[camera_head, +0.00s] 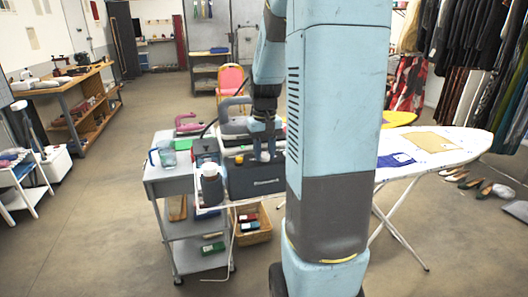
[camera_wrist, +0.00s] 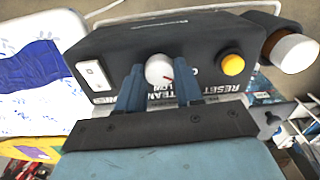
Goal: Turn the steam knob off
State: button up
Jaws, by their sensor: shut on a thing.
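The steam knob (camera_wrist: 158,70) is a white round knob with a red pointer mark. It sits on the face of a dark grey steam unit (camera_wrist: 200,38), between a white rocker switch and a yellow button. In the wrist view my gripper (camera_wrist: 160,78) has its two blue fingers on either side of the knob, shut on it. Printed labels below the knob are partly hidden by the fingers.
An ironing board (camera_head: 450,143) stands at the right. Clothes hang at the far right.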

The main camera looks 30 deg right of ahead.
aim_at(264, 155)
jog(key=shift+w+n, duration=0.1)
jog(key=shift+n, duration=1)
jog(key=o, duration=1)
jog(key=shift+o, duration=0.2)
jog(key=shift+r, duration=0.1)
notch_tip(264, 155, up, 14)
jog(key=shift+f, duration=0.25)
jog(key=shift+a, duration=0.1)
